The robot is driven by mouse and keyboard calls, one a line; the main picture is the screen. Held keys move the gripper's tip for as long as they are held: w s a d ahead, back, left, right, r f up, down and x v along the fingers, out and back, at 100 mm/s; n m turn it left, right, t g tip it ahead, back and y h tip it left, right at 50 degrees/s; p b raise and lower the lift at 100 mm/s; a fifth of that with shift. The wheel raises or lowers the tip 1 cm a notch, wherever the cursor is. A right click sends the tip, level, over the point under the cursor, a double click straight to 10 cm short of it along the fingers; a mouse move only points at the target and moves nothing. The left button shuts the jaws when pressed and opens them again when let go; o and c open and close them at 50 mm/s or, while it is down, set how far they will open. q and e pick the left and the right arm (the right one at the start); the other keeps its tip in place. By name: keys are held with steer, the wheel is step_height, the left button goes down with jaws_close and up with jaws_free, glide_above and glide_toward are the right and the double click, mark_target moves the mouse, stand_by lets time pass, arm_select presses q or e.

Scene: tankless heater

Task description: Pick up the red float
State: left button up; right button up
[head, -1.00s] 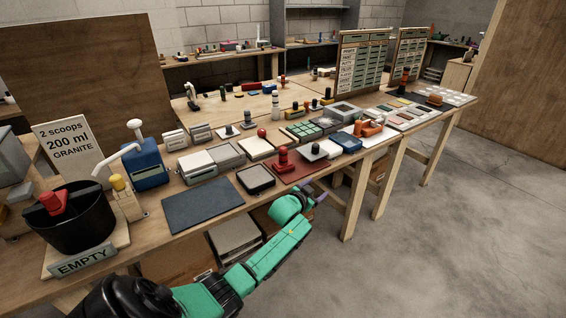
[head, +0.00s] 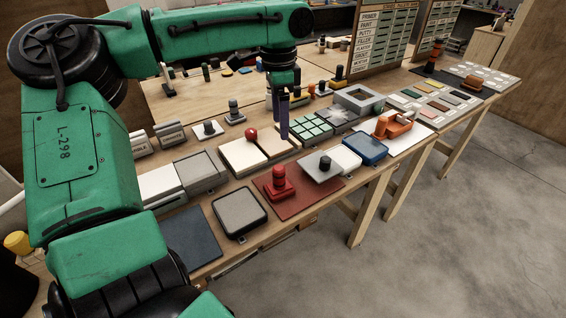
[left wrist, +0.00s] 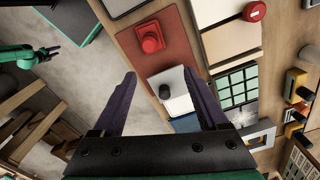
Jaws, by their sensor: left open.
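The red float (head: 278,182) has a red base and an upright red knob. It stands on a dark red mat (head: 308,200) near the bench's front edge. It also shows in the left wrist view (left wrist: 150,37), beyond the fingertips near the top. My left gripper (head: 284,118) points down above the bench, behind the float in the head view. It is open, and its two purple fingers (left wrist: 162,78) have nothing between them that they touch. A green arm end (left wrist: 45,52), probably my right one, shows small at the left of the wrist view; its jaws are unclear.
A grey float with a black knob (head: 321,168) stands beside the red one on the mat. A grey-topped black tray (head: 240,212) lies to its left. The floor in front is clear.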

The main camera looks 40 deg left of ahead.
mark_target(279, 167)
arm_select(q)
steer(key=s+f, duration=0.1)
steer(key=f, duration=0.1)
steer(key=d+f, duration=0.1)
steer(key=f, duration=0.1)
steer(key=s+f, duration=0.1)
steer(key=f, duration=0.1)
steer(key=shift+s+d+f+b, duration=0.15)
steer(key=shift+s+d+b, duration=0.05)
steer(key=shift+s+b, duration=0.15)
steer(key=f, duration=0.7)
steer(key=shift+w+a, duration=0.15)
steer(key=shift+w, duration=0.1)
steer(key=shift+f, duration=0.25)
steer(key=shift+w+a, duration=0.1)
jaws_close()
arm_select(e)
steer(key=shift+s+d+f, duration=0.15)
steer(key=shift+s+f, duration=0.05)
steer(key=shift+s, duration=0.25)
steer(key=shift+s+d+f, duration=0.15)
steer(key=shift+s, duration=0.3)
steer(key=shift+d, duration=0.2)
